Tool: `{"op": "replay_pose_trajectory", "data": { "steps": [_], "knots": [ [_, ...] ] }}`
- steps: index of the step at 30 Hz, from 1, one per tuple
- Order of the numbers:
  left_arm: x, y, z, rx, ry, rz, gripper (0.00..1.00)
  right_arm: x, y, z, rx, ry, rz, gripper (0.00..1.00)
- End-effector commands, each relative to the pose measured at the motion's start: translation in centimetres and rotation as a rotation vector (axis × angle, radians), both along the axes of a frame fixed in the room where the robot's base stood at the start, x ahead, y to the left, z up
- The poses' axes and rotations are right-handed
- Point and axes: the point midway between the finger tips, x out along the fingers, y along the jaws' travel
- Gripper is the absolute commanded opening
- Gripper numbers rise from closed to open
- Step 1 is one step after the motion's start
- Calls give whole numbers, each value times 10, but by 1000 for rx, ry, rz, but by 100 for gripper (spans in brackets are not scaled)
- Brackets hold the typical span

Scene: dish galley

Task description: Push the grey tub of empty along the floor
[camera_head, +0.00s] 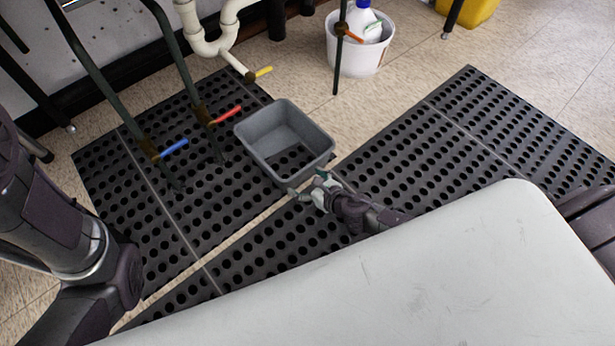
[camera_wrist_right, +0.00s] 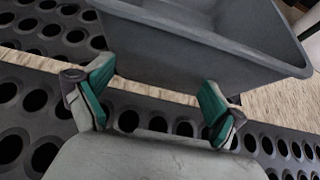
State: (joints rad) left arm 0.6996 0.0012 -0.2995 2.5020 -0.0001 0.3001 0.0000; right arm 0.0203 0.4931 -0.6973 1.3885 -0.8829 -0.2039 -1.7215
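The grey tub (camera_head: 266,128) stands on the black perforated floor mats in the head view. It is open at the top and I see no objects in it; dark holes like those of the mat show within its outline. My right gripper (camera_head: 307,184) is low at the tub's near side. In the right wrist view the tub's grey wall (camera_wrist_right: 185,48) fills the top, and my right gripper (camera_wrist_right: 157,88) has its two green-padded fingers spread with nothing between them. The fingertips are at or very close to the wall; I cannot tell if they touch. My left gripper is out of view.
Black mats (camera_head: 425,150) cover much of the tan floor. Dark pipes with blue (camera_head: 174,148), red (camera_head: 226,115) and yellow (camera_head: 263,71) handles stand left of and behind the tub. A white bucket (camera_head: 360,55) with bottles and a yellow container (camera_head: 468,10) are farther back.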

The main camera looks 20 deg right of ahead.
Motion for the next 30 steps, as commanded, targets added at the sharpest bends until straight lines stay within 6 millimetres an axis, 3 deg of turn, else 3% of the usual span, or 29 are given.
{"op": "replay_pose_trajectory", "data": {
  "steps": [14, 24, 30],
  "knots": [
    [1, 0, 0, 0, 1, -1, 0, -2, -1, 0, 0, 0, 0, 94],
    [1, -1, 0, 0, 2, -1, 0, -34, -11, 2, 0, 1, 1, 94],
    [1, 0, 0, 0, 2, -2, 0, -42, -14, 4, -1, -1, 0, 94]
  ]
}}
